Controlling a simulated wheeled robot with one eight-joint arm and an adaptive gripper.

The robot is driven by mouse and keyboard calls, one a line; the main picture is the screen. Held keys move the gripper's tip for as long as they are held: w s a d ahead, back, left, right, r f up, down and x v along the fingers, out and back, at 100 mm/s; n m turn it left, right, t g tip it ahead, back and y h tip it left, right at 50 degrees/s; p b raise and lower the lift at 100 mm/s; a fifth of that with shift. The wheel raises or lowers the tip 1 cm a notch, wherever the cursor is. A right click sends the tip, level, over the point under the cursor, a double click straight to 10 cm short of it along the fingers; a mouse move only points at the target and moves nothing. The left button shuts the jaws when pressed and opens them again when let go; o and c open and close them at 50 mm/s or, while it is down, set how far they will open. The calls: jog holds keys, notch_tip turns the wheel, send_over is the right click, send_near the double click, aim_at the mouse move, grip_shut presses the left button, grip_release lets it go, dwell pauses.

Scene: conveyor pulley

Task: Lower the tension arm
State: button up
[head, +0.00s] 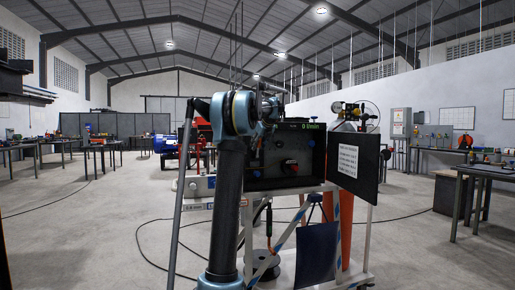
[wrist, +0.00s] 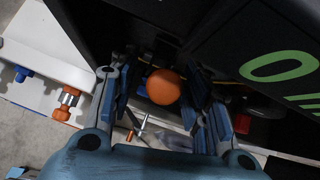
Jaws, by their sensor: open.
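An orange ball-shaped knob (wrist: 163,87) shows in the wrist view inside a dark cabinet. I cannot tell for sure whether it is the end of the tension arm; no lever behind it is clear. My gripper (wrist: 157,73) is open, with one blue-grey finger on each side of the knob and gaps between. Whether the knob lies at fingertip depth is unclear. In the head view the black cabinet (head: 262,165) stands on a white frame, and my own arm hides its left part and my gripper's fingers.
The cabinet's open door (head: 354,165) with a white label sticks out to the right. A red knob (head: 289,166) is on the cabinet. A black cable (head: 150,225) lies on the floor. Workbenches (head: 470,175) stand at the right; open floor lies to the left.

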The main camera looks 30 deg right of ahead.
jog(key=v, duration=1.1)
jog(key=shift+s+r, duration=0.25)
jog(key=shift+r, duration=0.05)
jog(key=shift+a, duration=0.15)
jog(key=shift+s+f, duration=0.15)
jog(key=c, duration=0.7)
jog(key=s+f+t, duration=0.1)
jog(key=s+f, duration=0.1)
jog(key=s, duration=0.1)
jog(key=s+f+t, duration=0.1)
jog(key=s+f, duration=0.1)
jog(key=s+d+f+t, duration=0.1)
jog(key=s+f+t, duration=0.1)
jog(key=s, duration=0.1)
jog(key=shift+s, duration=0.35)
grip_shut()
jog(key=w+r+x, duration=0.1)
jog(key=r+x, duration=0.1)
jog(key=x, duration=1)
jog(key=shift+a, duration=0.3)
